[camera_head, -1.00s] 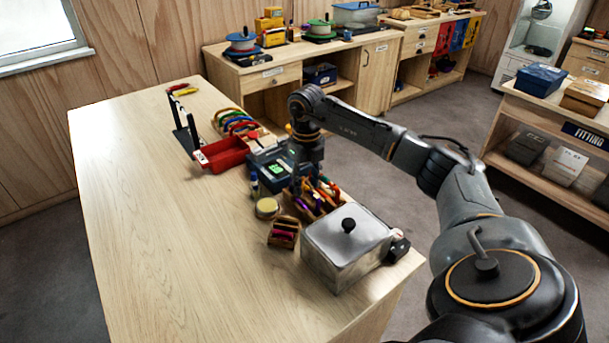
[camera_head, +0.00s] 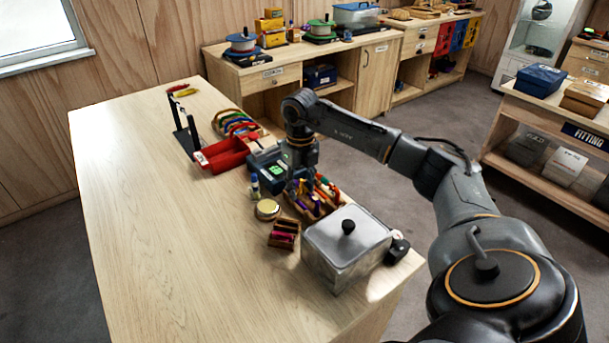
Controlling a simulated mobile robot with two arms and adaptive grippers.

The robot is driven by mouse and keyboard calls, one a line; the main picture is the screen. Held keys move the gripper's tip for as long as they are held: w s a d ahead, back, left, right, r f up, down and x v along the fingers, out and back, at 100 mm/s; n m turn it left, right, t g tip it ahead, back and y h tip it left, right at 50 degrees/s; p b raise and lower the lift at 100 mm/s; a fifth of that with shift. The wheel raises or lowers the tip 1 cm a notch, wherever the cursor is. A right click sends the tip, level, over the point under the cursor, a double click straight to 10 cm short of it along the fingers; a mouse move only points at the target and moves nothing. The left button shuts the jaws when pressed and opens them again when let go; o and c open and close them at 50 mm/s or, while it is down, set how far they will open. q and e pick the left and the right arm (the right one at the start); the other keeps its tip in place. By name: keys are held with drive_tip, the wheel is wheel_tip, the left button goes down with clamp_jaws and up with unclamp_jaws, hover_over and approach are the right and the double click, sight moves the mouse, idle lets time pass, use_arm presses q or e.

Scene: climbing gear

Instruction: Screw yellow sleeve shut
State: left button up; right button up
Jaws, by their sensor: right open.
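A wooden rack (camera_head: 306,212) on the near right part of the table holds several small upright pieces of gear with coloured parts, among them purple, red and orange. They are too small for me to single out the yellow sleeve with certainty. My right gripper (camera_head: 299,187) points down at the left back side of this rack, close over the gear. It is open, and its dark fingers are hard to make out against the pieces, so I cannot tell whether it touches one. My left gripper is not in view.
A metal box with a black knob (camera_head: 348,227) stands right in front of the rack. A small wooden holder (camera_head: 284,234), a round yellowish tin (camera_head: 267,208), a dark device with a green screen (camera_head: 268,160) and a red tray (camera_head: 222,156) are nearby. The table's left half is clear.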

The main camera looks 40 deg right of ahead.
sight(306, 188)
drive_tip(key=shift+w+a, duration=0.1)
drive_tip(key=shift+a, duration=0.7)
drive_tip(key=shift+f, duration=0.15)
drive_tip(key=shift+f+b, duration=0.75)
drive_tip(key=shift+f, duration=0.55)
drive_tip(key=shift+d, duration=0.1)
drive_tip(key=shift+d, duration=1.55)
drive_tip(key=shift+r+p, duration=0.9)
drive_tip(key=shift+r, duration=0.6)
